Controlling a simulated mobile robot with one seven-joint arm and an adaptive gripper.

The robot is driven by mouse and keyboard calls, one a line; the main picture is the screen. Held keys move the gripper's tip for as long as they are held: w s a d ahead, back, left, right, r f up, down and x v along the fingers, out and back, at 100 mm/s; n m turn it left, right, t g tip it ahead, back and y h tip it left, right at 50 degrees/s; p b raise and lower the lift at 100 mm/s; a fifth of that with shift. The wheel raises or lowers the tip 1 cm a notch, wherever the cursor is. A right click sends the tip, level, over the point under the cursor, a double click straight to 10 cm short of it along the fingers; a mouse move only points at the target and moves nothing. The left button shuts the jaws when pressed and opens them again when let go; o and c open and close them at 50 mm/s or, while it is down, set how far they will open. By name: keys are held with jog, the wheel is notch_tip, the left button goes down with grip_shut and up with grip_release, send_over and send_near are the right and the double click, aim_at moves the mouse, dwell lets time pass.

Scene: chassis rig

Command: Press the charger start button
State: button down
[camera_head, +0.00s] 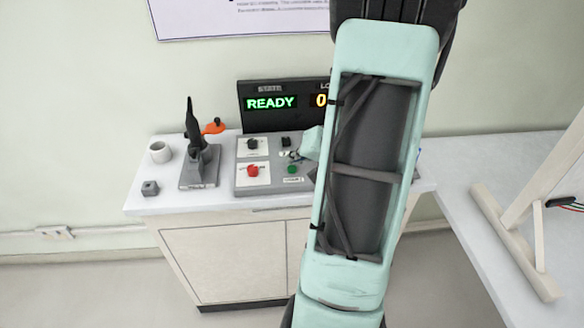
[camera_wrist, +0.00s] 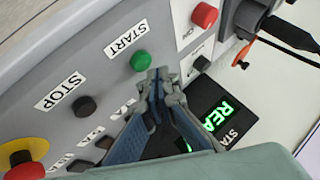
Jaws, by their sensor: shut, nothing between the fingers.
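The green button (camera_wrist: 140,60) sits beside the START label (camera_wrist: 125,38) on the grey sloped panel in the wrist view. A green button (camera_head: 292,169) also shows on the panel in the head view, left of my arm. My gripper (camera_wrist: 158,76) is shut and empty. Its fingertips appear right beside the green button, overlapping its edge in the picture. I cannot tell whether they touch it or hover above. In the head view my arm hides most of the gripper and the panel's right part.
A black button (camera_wrist: 84,106) by the STOP label, a red-and-yellow mushroom button (camera_wrist: 24,160) and a red button (camera_wrist: 204,15) are nearby. The display (camera_head: 283,105) reads READY. A black-handled tool in a stand (camera_head: 200,165) and a white cup (camera_head: 159,152) stand left.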

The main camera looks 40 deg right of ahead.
aim_at(294, 169)
jog(key=shift+f, duration=0.15)
jog(key=shift+f+b, duration=0.3)
jog(key=shift+b, duration=0.6)
jog(key=shift+f+b, duration=0.45)
jog(key=shift+b, duration=0.4)
dwell(0.4)
jog(key=shift+r, duration=0.9)
jog(key=shift+r+p, duration=1.5)
jog(key=shift+r, duration=1.05)
